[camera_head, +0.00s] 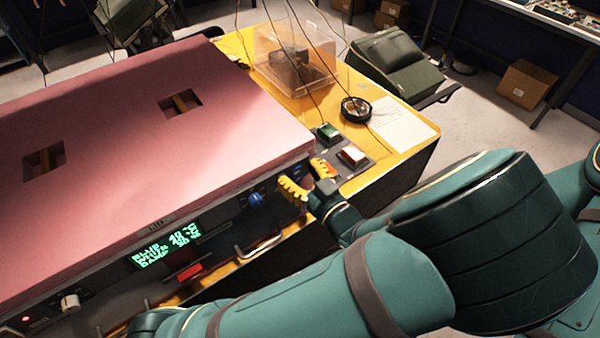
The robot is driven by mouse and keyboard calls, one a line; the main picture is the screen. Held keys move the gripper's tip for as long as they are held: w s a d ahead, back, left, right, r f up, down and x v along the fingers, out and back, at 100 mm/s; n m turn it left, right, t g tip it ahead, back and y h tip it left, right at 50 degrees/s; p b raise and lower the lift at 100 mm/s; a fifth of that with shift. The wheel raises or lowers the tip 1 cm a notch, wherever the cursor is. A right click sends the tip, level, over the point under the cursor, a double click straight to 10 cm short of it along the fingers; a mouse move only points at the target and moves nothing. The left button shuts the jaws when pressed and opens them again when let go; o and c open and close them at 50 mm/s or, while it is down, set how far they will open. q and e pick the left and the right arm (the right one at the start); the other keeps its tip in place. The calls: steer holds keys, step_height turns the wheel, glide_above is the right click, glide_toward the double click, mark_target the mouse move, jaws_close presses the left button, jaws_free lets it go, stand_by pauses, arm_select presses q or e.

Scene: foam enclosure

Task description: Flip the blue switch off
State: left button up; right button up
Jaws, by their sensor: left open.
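A round blue knob-like control (256,199) sits on the front panel below the pink foam top, right of the green-lit display (167,246). A darker blue part (297,170) shows on the panel just behind my gripper's fingers, partly hidden. I cannot tell which of the two is the switch, or its position. My left gripper (308,179) is open at the panel's right end, its yellow fingertips apart. It is right of the round blue control and close to the darker blue part. I cannot tell whether it touches the panel. My right gripper is not in view.
The pink foam top (120,150) has two square openings and overhangs the panel. Green (327,131) and orange-white (352,155) buttons and a clear box (294,60) stand on the yellow table.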

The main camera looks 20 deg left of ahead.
arm_select(q)
steer(key=shift+c, duration=0.4)
jaws_close()
steer(key=y+b, duration=0.1)
steer(key=t+b, duration=0.1)
steer(key=shift+d+f+y+b, duration=0.1)
steer(key=shift+f+y+b, duration=0.2)
steer(key=shift+f+y, duration=0.1)
steer(key=shift+s+r+t+y+b, duration=0.1)
steer(key=shift+r+t+y+b, duration=0.05)
steer(key=shift+t+y+b, duration=0.35)
steer(key=shift+r, duration=0.1)
steer(key=shift+o, duration=0.4)
jaws_free()
